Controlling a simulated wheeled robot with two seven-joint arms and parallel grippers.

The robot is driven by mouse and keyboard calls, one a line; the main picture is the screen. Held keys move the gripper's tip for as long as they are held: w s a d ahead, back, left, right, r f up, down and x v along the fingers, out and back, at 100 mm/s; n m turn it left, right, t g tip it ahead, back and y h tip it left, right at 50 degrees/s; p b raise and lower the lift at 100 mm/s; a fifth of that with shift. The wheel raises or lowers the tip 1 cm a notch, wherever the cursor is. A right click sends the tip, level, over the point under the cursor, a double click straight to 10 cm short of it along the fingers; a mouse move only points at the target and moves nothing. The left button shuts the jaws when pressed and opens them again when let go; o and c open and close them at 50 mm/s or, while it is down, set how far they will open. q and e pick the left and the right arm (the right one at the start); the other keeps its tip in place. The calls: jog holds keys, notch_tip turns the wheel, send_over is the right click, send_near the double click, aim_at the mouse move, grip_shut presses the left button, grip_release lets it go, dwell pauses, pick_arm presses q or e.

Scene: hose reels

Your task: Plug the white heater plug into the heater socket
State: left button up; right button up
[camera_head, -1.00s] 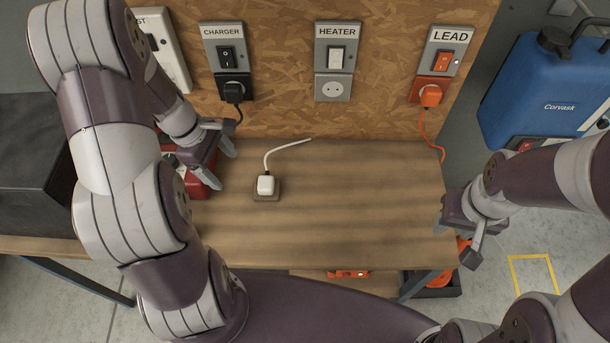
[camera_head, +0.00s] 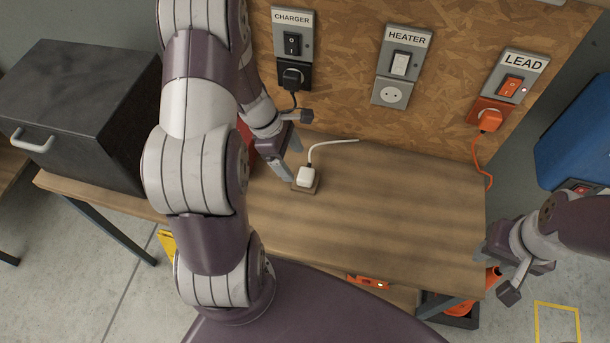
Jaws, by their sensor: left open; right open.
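The white heater plug (camera_head: 306,177) sits on a small brown block (camera_head: 313,187) on the bench, with its white cord (camera_head: 330,143) trailing back and right. The heater socket (camera_head: 392,94) is a grey plate with an empty round outlet, under a white switch and the HEATER label (camera_head: 405,38) on the chipboard wall. My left gripper (camera_head: 291,162) is open, just left of and behind the plug, and looks empty. My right gripper (camera_head: 494,272) is open and empty at the bench's right end, far from the plug.
A black plug (camera_head: 292,78) fills the charger socket and an orange plug (camera_head: 489,119) fills the lead socket. A red object (camera_head: 246,140) is partly hidden behind my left arm. A black box (camera_head: 80,105) stands left. The bench middle (camera_head: 390,205) is clear.

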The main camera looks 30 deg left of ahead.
aim_at(305, 174)
pick_arm(q)
jog(key=shift+x, duration=0.9)
jog(key=shift+d+r, duration=0.1)
jog(key=x, duration=0.5)
jog(key=shift+w, duration=0.4)
jog(key=c, duration=1)
